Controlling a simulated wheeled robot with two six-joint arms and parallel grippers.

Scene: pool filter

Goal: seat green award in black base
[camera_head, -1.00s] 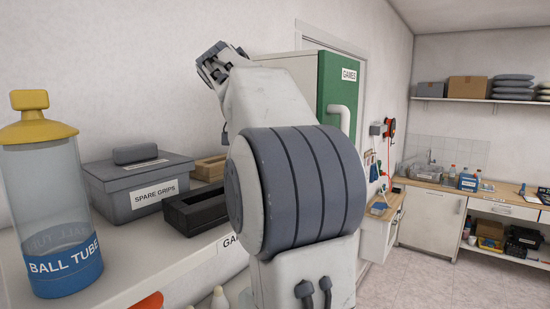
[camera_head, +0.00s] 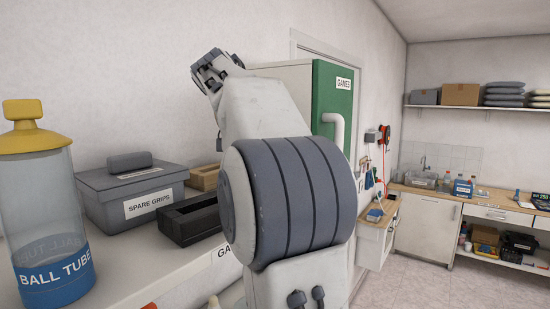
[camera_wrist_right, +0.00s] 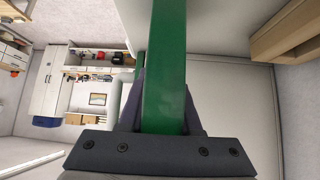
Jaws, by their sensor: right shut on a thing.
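The green award (camera_wrist_right: 166,35) shows in the right wrist view as a long green bar running up from between the fingers of my right gripper (camera_wrist_right: 164,84). The gripper is shut on it. In the head view my arm hides the award. The black base (camera_head: 190,233) stands on the white shelf at the left, with an open rectangular recess in its top. My arm covers the space just right of the base. The base cannot be made out in the wrist view. My left gripper is not in view.
The shelf (camera_head: 140,265) also holds a clear ball tube (camera_head: 42,210) with a yellow lid, a grey SPARE GRIPS box (camera_head: 115,195) behind the base's left side, and a wooden block (camera_head: 204,178) behind. A GAMES cabinet (camera_head: 333,100) with a white handle stands behind my arm.

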